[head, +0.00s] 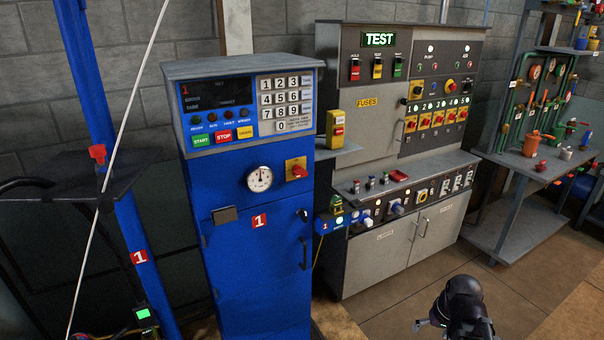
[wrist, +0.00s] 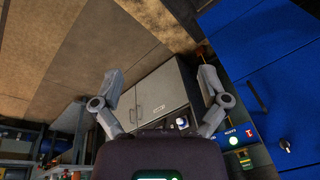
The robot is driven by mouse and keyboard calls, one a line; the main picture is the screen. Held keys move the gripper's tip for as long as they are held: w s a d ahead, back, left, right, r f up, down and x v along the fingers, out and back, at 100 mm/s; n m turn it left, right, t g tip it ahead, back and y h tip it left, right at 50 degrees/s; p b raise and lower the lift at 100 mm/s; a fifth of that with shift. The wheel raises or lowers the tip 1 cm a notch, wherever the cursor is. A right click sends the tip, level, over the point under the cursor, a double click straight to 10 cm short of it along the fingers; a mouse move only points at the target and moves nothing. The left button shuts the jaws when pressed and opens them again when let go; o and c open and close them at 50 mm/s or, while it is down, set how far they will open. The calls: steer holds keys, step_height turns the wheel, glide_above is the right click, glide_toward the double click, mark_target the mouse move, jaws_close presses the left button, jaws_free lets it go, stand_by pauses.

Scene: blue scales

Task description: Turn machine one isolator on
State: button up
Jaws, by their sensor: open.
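The blue cabinet (head: 250,230) bears red number 1 labels (head: 259,221). A red rotary switch on a yellow plate (head: 297,169) sits on its front, right of a round white dial (head: 259,179). The knob's exact angle is too small to read. My gripper (head: 422,324) is low at the right in the head view, well away from the blue cabinet. The wrist view shows my gripper (wrist: 160,78) open with nothing between its fingers. Part of the blue cabinet (wrist: 240,40) shows at the right there; the yellow plate is not clearly seen in that view.
A grey test bench (head: 350,240) stands right of the blue cabinet, with a row of red and yellow switches (head: 438,118). A yellow box (head: 335,130) stands between them. A blue post (head: 140,250) and slanting cable are at left. A shelf with pipes (head: 545,175) is right.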

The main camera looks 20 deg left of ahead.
steer(key=w+a+r+n+t+y+p, duration=0.1)
steer(key=w+a+r+n+t+y, duration=0.25)
steer(key=a, duration=0.55)
steer(key=w+a+r+n+y+p, duration=0.1)
steer(key=w+a+r+n+y, duration=0.2)
steer(key=w+a+r, duration=0.45)
steer(key=n+t+y+p, duration=0.1)
steer(key=t+y+p, duration=0.2)
steer(key=t+y, duration=0.3)
glide_toward(302, 174)
steer(key=shift+s+d+f+t+h, duration=0.1)
steer(key=shift+s+d+t+h, duration=0.35)
steer(key=shift+s+d, duration=0.5)
steer(key=shift+s+a, duration=0.1)
steer(key=shift+a, duration=0.15)
steer(key=x, duration=1.3)
steer(key=shift+w+a, duration=0.2)
steer(key=shift+w, duration=0.05)
